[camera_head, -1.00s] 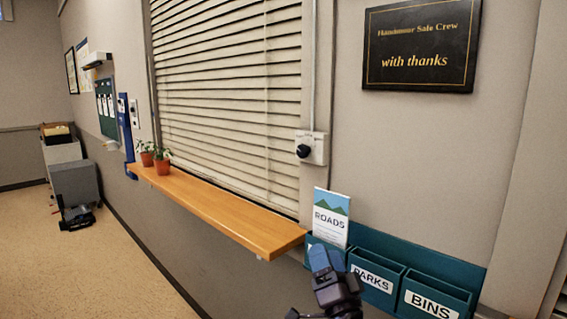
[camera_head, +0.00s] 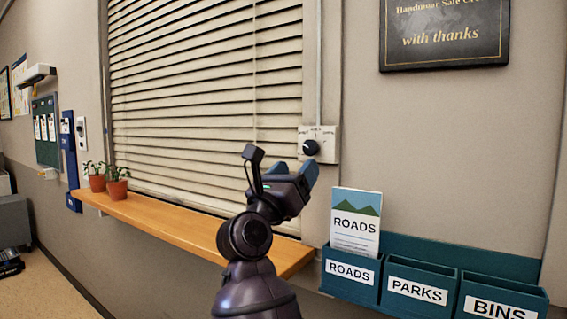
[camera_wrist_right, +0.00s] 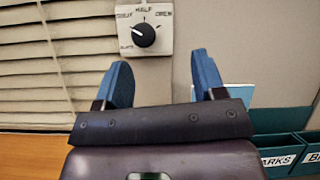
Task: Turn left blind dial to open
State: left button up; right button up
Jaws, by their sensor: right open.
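A round black dial (camera_head: 311,147) sits on a cream wall plate (camera_head: 331,146) at the right edge of the slatted blind (camera_head: 205,80). In the right wrist view the dial (camera_wrist_right: 144,35) is near the top, with labels reading SHUT, HALF and OPEN on the plate around it. Its white pointer line points up-left, toward SHUT. My right gripper (camera_head: 296,171) has blue fingertips and is just below and in front of the dial, apart from it. In the wrist view the gripper (camera_wrist_right: 163,70) is open and empty. My left gripper is out of view.
A wooden sill (camera_head: 170,220) with two potted plants (camera_head: 107,180) runs below the blind. Teal bins (camera_head: 415,288) labelled ROADS, PARKS and BINS, with a ROADS leaflet (camera_head: 355,222), are at lower right. A black plaque (camera_head: 445,38) hangs above. The wall right of the dial is bare.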

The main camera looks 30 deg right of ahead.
aim_at(309, 148)
jog(key=shift+m+y, duration=0.8)
jog(key=w+d+r, duration=0.1)
jog(key=w+d, duration=0.1)
jog(key=w+d+r, duration=0.1)
jog(key=w+d, duration=0.1)
jog(key=d, duration=0.1)
jog(key=w+d+r+b, duration=0.1)
jog(key=d, duration=0.1)
jog(key=shift+w+d+r, duration=0.1)
jog(key=shift+w+d, duration=0.05)
jog(key=shift+w, duration=0.25)
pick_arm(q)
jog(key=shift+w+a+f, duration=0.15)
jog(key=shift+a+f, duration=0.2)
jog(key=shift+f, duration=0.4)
pick_arm(e)
jog(key=shift+w+d+r, duration=0.2)
jog(key=shift+d+r, duration=0.05)
jog(key=shift+d, duration=0.25)
jog(key=shift+c, duration=0.3)
jog(key=c, duration=0.8)
jog(key=shift+g, duration=0.3)
